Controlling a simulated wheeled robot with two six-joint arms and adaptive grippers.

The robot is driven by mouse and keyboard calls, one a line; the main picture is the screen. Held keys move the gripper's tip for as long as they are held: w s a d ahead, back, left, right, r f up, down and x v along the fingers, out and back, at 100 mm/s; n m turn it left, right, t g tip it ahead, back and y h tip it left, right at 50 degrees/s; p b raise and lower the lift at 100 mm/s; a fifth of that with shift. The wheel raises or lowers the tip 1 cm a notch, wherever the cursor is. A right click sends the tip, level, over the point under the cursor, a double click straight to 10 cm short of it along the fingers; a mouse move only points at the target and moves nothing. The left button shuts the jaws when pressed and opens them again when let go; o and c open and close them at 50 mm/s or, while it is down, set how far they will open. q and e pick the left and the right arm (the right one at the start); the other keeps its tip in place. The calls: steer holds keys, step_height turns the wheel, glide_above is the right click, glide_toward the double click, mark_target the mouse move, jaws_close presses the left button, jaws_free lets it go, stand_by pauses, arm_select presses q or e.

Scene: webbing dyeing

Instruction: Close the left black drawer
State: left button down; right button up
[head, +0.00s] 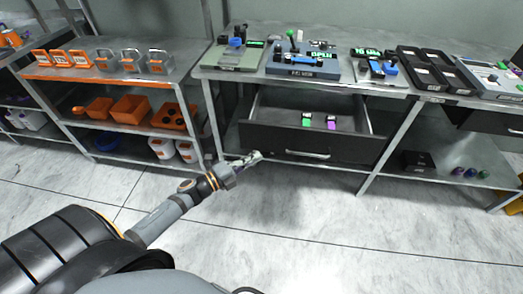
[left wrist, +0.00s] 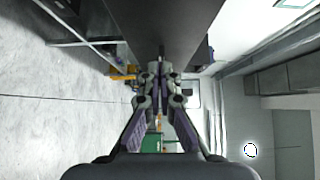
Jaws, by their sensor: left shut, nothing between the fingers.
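The left black drawer (head: 268,142) is pulled out from under the metal bench, with its inside showing. Its silver bar handle (head: 307,154) is in the middle of the black front. A green item (head: 307,120) and a purple item (head: 331,122) lie inside. My left gripper (head: 257,155) is shut and empty, at the lower left part of the drawer front, left of the handle. In the left wrist view the shut fingers (left wrist: 161,55) point at a dark panel (left wrist: 180,22), which looks like the drawer front. I cannot tell whether they touch it. My right gripper is out of view.
Devices and black trays (head: 428,74) stand on the bench top (head: 345,91). A second drawer (head: 490,121) is at the right. A shelf with orange bins (head: 130,108) stands left. A black box (head: 418,161) sits on the lower shelf. The floor in front is clear.

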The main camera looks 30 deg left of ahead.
mark_target(271, 141)
arm_select(q)
steer(key=w, duration=0.5)
steer(key=shift+d+p, duration=0.2)
steer(key=shift+p, duration=0.1)
steer(key=shift+w+a, duration=0.15)
steer(key=shift+w, duration=0.3)
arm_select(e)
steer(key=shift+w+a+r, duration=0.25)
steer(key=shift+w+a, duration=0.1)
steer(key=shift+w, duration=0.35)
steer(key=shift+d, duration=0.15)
arm_select(q)
steer(key=shift+w, duration=0.15)
